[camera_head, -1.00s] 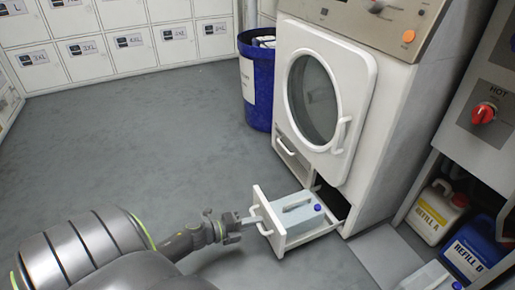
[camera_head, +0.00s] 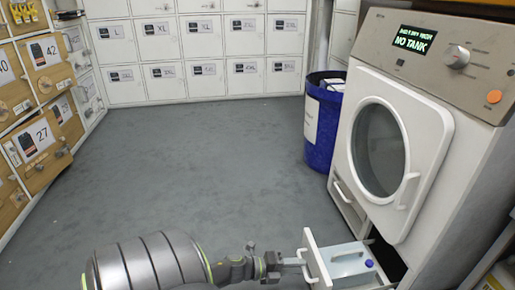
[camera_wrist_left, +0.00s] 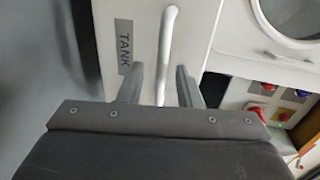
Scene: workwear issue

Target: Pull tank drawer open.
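The tank drawer, with its white front panel (camera_head: 318,262), stands pulled out low at the base of the white drying machine (camera_head: 430,150). A pale translucent tank (camera_head: 350,262) with a blue cap lies in it. My left gripper (camera_head: 290,262) is at the drawer's handle (camera_head: 304,258). In the left wrist view the white bar handle (camera_wrist_left: 167,50) runs between the two fingers (camera_wrist_left: 158,85), with gaps beside it, so the gripper looks open around it. The panel's TANK label (camera_wrist_left: 124,45) is left of the handle. My right gripper is out of view.
A dark opening (camera_head: 388,258) shows behind the drawer. The machine's display (camera_head: 413,40) reads NO TANK. A blue bin (camera_head: 322,125) stands beside the machine. White lockers (camera_head: 200,50) line the back, wooden-fronted ones (camera_head: 40,140) the left. The grey floor (camera_head: 190,160) between is clear.

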